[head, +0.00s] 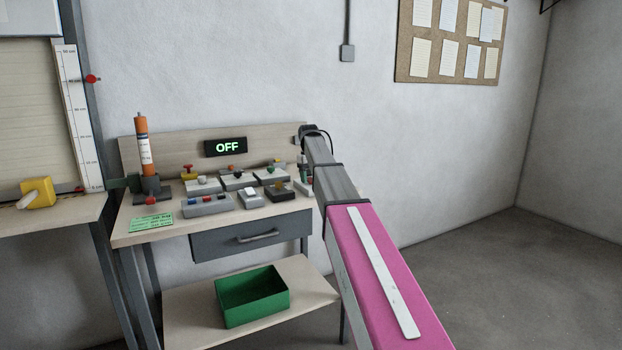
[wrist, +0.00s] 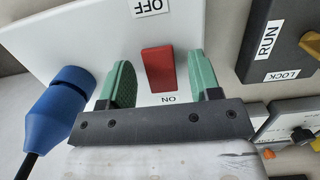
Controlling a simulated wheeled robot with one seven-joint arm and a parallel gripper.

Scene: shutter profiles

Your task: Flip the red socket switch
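The red socket switch (wrist: 158,69) is a red rocker on a white socket box (wrist: 60,33) in the wrist view. An OFF label sits at the top of the picture and an ON label just below the rocker. My gripper (wrist: 157,77) is open, with one green finger on each side of the rocker. A gap shows on the left; the right finger is very close, and I cannot tell whether it touches. In the head view my arm reaches to the right end of the bench, and the gripper and red switch cannot be made out there.
A blue plug (wrist: 60,100) with a black cable is in the box, left of my gripper. A dark box (wrist: 285,40) with RUN and LOCK labels stands to the right. The bench (head: 160,225) holds several other switch boxes, an orange tube (head: 142,140) and a display (head: 225,147) reading OFF.

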